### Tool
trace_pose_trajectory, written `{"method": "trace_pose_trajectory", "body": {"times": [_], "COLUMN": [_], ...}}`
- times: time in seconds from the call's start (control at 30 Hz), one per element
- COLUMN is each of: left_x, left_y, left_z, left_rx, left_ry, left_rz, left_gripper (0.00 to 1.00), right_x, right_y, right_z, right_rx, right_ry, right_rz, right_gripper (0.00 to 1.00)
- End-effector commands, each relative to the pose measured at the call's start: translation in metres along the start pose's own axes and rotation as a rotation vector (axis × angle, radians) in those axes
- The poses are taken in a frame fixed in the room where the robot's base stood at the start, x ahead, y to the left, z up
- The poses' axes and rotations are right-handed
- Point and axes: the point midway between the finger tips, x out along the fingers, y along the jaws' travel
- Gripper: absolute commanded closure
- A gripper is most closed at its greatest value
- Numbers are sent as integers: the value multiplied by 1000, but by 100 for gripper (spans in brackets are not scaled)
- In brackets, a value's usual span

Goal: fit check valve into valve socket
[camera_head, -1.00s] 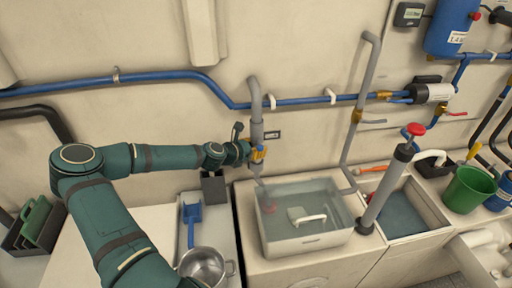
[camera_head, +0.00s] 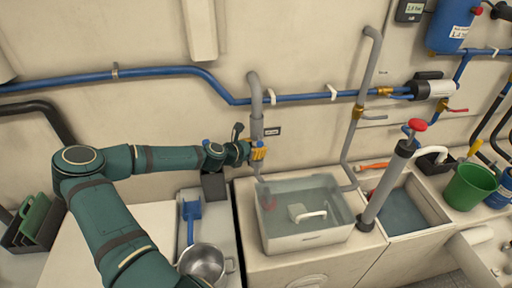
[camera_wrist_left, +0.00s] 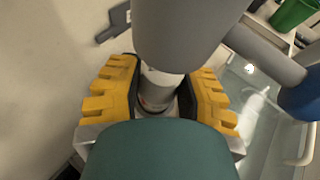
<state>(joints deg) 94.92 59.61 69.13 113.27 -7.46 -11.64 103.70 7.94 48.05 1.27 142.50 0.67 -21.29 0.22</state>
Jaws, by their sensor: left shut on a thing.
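The valve socket (camera_head: 257,129) looks like the wider grey end of the vertical pipe on the wall; a large grey pipe body (camera_wrist_left: 185,30) fills the top of the left wrist view. My left gripper (camera_head: 258,152), with yellow finger pads, is right below the socket, close to the wall. In the left wrist view my left gripper (camera_wrist_left: 160,100) is shut around a pale and grey cylinder, which I take for the check valve (camera_wrist_left: 158,88). The grey pipe overlaps its upper end, so I cannot tell whether it is seated. My right gripper is not in view.
A clear water tank (camera_head: 330,235) stands right below and right of the gripper. A hand pump (camera_head: 388,185) and a sink (camera_head: 405,210) are further right. A metal pot (camera_head: 203,262) and a blue scoop (camera_head: 191,210) lie at the left. A blue pipe (camera_head: 160,76) runs along the wall.

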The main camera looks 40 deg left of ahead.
Motion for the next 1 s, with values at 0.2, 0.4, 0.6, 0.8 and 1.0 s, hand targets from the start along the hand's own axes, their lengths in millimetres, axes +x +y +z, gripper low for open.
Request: {"method": "trace_pose_trajectory", "body": {"times": [0.2, 0.4, 0.6, 0.8, 1.0], "left_x": [2, 3, 3, 2, -15], "left_y": [0, 0, 0, 0, 1], "left_z": [-4, -7, -6, -7, -7], "left_rx": [-1, 0, 0, 0, -2], "left_ry": [0, 0, 0, 0, 1], "left_rz": [0, 1, 0, 1, 3], "left_gripper": [100, 56, 32, 32, 32], "right_x": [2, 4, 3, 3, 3], "right_y": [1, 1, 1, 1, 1], "right_z": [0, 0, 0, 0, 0], "right_rx": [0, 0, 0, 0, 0], "right_ry": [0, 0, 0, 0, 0], "right_rz": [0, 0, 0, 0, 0], "right_gripper": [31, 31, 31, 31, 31]}}
